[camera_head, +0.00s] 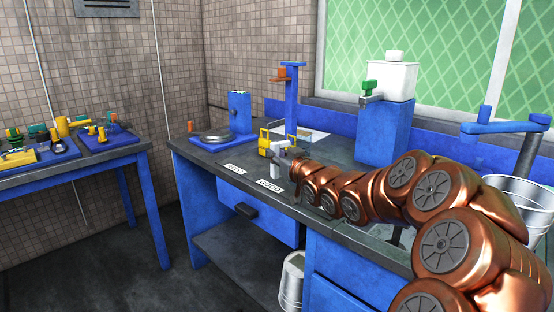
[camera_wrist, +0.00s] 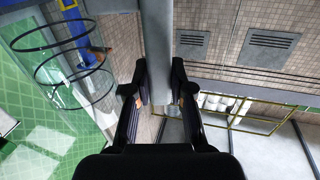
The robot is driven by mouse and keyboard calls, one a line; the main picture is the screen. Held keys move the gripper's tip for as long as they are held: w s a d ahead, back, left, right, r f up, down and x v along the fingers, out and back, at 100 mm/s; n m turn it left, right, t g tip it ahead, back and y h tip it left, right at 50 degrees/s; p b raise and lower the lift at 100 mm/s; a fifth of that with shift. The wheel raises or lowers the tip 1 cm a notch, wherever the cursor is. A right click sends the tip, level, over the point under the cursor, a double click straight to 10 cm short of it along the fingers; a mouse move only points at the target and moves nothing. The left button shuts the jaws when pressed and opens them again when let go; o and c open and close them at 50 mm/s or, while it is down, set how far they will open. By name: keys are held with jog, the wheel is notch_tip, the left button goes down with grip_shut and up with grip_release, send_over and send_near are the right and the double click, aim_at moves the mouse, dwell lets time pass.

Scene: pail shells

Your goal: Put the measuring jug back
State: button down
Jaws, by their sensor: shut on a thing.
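My gripper (camera_wrist: 160,84) is shut on a long, flat grey bar-like thing (camera_wrist: 157,40) that runs up out of the picture in the wrist view. Its two dark fingers stand on either side of it. I cannot tell whether this is part of the measuring jug. In the head view my copper arm reaches in from the right, and its end is low over the middle of the bench (camera_head: 334,150), beside a yellow piece (camera_head: 264,142) and a small grey part (camera_head: 281,144). The fingers are too small to make out there. No measuring jug is clearly recognisable.
A round metal plate on a blue base (camera_head: 212,137) sits left on the bench. A blue post (camera_head: 291,98) and a white tank (camera_head: 391,80) on a blue stand are behind. Two labels, one reading GOOD (camera_head: 269,186), lie along the front edge. A metal bucket (camera_head: 525,192) is at right.

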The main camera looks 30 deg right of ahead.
jog(key=w+d+f, duration=0.2)
jog(key=w+f, duration=0.1)
jog(key=w, duration=0.1)
jog(key=shift+w+d+f, duration=0.15)
jog(key=shift+d+f, duration=0.15)
jog(key=shift+d, duration=0.05)
dwell(0.4)
jog(key=shift+f, duration=0.15)
jog(key=c, duration=1)
grip_release()
jog(key=shift+f, duration=0.15)
